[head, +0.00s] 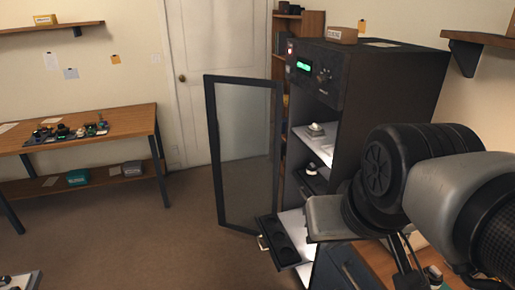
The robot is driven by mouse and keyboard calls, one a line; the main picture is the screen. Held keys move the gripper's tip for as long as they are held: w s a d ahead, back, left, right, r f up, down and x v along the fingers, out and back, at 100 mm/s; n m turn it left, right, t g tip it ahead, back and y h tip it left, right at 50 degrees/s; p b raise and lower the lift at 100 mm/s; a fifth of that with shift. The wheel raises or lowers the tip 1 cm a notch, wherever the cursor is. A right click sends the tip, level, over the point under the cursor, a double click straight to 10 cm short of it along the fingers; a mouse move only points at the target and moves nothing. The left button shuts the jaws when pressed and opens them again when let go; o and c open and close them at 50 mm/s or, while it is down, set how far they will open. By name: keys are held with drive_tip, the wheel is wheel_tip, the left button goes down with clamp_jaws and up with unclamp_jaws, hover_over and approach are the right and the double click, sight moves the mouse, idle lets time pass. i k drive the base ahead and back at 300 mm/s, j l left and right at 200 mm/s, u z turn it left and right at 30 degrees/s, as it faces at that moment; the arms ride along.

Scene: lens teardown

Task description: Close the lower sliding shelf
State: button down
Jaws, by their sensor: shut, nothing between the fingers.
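The lower sliding shelf (279,241) is a black tray with round recesses and a small pale handle at its front left. It is pulled out at the bottom of the dark cabinet (395,85), past the front opening. The cabinet's framed glass door (244,150) stands wide open to the left. My gripper (318,232) is shut and empty, close to the right of the pulled-out shelf. Its fingertips are hard to make out, and I cannot tell whether it touches the shelf. My arm hides part of the cabinet's lower right.
Inside the cabinet, an upper shelf (326,142) holds a small pale part, with another shelf level below. A workbench (90,140) with several parts stands at the left. A wooden surface (375,258) is under my arm. The floor (150,225) left of the door is clear.

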sight(284, 234)
drive_tip(key=i+j+z, duration=0.4)
drive_tip(key=i+j, duration=0.3)
drive_tip(key=i+j+z, duration=0.2)
drive_tip(key=i+j, duration=0.15)
drive_tip(key=i+j+z, duration=0.2)
drive_tip(key=j, duration=0.3)
drive_tip(key=i+j+z, duration=0.2)
drive_tip(key=i+j, duration=0.15)
drive_tip(key=j, duration=0.15)
